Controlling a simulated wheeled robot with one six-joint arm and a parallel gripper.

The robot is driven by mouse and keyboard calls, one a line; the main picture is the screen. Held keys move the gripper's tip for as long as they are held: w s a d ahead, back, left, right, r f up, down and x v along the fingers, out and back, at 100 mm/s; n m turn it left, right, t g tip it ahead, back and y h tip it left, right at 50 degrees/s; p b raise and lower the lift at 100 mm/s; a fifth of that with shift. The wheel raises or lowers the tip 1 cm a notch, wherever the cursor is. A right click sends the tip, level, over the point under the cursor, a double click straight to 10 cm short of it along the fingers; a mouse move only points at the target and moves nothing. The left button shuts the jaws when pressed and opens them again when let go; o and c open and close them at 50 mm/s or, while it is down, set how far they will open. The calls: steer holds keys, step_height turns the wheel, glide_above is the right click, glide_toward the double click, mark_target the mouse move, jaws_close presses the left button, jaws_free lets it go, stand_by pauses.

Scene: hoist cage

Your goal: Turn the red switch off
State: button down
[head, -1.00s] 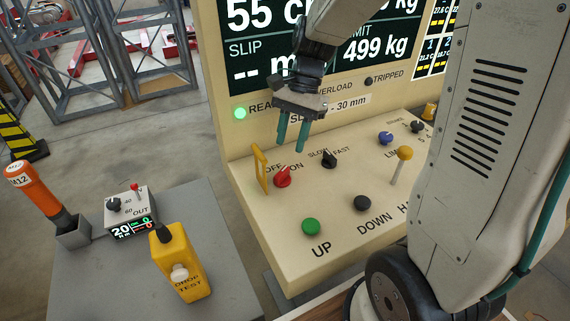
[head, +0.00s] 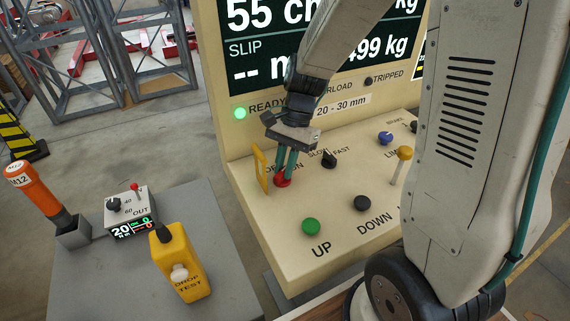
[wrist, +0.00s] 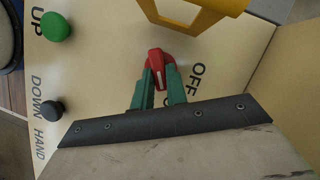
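The red switch (head: 283,183) is a small rotary knob on the beige sloping panel, beside a yellow guard frame (head: 261,170). Its labels are OFF and ON; in the head view my gripper partly covers them. My gripper (head: 286,172) is down at the switch, its two green fingers close together. In the wrist view the red switch (wrist: 160,62) shows at the fingertips, its narrow handle with a white mark lying between the fingers of my gripper (wrist: 160,76). The fingers look shut on that handle. The OFF label (wrist: 197,82) is clear to the right there; the ON label is mostly hidden.
A green UP button (head: 311,227), a dark DOWN button (head: 362,203), a black SLOW/FAST knob (head: 330,160) and a yellow-topped lever (head: 403,154) are on the same panel. A grey table at left holds a yellow drop-test pendant (head: 180,265). The green ready lamp (head: 240,114) is lit.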

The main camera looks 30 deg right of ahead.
steer(key=shift+n, duration=0.3)
steer(key=shift+w+a+n+g+h, duration=0.15)
steer(key=shift+n+g+h, duration=0.3)
steer(key=shift+n, duration=0.85)
steer(key=shift+w+a+n+g+h, duration=0.1)
steer(key=shift+n+g+h, duration=0.3)
steer(key=shift+n, duration=0.9)
steer(key=c, duration=1.4)
jaws_free()
steer(key=shift+r, duration=0.1)
